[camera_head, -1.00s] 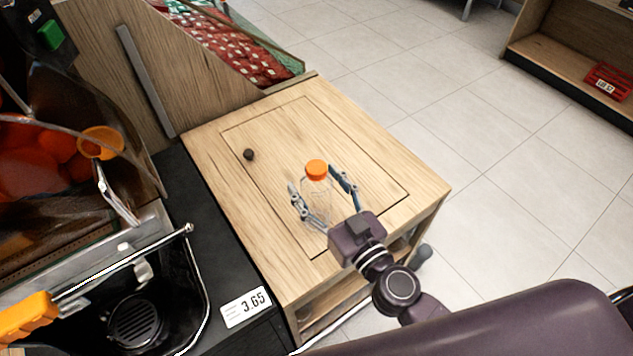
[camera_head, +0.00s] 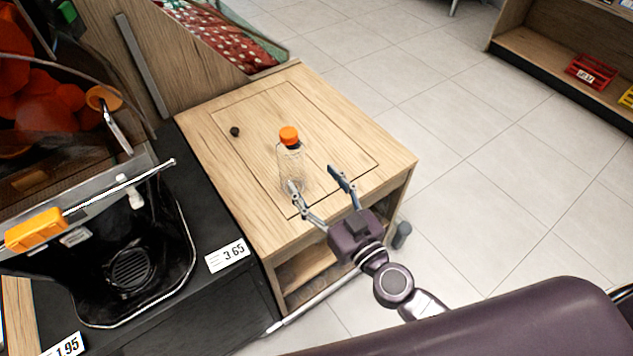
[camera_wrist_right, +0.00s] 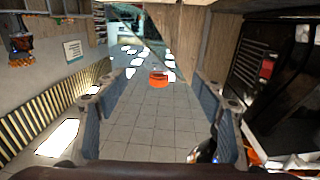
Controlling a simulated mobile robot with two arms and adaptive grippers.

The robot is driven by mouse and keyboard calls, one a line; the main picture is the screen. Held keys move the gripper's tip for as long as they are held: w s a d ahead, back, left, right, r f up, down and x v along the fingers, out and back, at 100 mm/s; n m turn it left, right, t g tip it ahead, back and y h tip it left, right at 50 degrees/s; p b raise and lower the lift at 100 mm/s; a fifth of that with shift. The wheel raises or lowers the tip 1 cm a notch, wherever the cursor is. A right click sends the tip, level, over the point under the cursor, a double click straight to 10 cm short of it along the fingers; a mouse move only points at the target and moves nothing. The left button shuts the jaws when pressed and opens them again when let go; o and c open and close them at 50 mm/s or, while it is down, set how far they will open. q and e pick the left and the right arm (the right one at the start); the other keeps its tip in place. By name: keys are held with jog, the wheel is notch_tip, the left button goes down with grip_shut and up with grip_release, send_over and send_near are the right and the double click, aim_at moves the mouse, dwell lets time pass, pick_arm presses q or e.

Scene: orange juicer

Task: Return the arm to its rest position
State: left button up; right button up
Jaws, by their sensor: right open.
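A clear bottle (camera_head: 291,162) with an orange cap (camera_head: 289,136) stands upright on the wooden table (camera_head: 225,185). My right gripper (camera_head: 312,177) is open and empty, at the bottle's lower right in the head view. Its left finger overlaps the bottle's lower edge in the picture; I cannot tell if they touch. In the right wrist view the open gripper (camera_wrist_right: 153,83) has a finger on each side, and the orange cap (camera_wrist_right: 158,80) shows straight ahead between them. The clear bottle body is hard to make out there. My left gripper is not in view.
The juicer (camera_head: 110,262) with its black tray and orange lever (camera_head: 35,229) stands at the left. Open tiled floor (camera_head: 470,160) lies to the right, with a shelf (camera_head: 540,65) beyond.

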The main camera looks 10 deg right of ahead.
jog(key=s+a+n+g+y, duration=0.5)
jog(key=s+a+g, duration=0.2)
jog(key=s+a, duration=0.25)
jog(key=s+d+f+m+g+h, duration=0.3)
jog(key=s+d+f+h, duration=0.25)
jog(key=d, duration=0.45)
jog(key=s+d+f+m+g+h, duration=0.45)
jog(key=s+d+f, duration=0.2)
jog(key=d, duration=0.35)
jog(key=s+f+n, duration=0.1)
jog(key=s+f, duration=0.2)
jog(key=f, duration=2.4)
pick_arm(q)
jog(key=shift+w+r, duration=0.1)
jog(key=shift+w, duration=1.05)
pick_arm(e)
jog(key=s+d+f+g, duration=0.1)
jog(key=s+d+f, duration=0.1)
jog(key=s+f, duration=1.3)
jog(key=shift+s+d+f+g+h, duration=0.25)
jog(key=shift+s+d+g+h, duration=0.1)
jog(key=shift+s, duration=0.5)
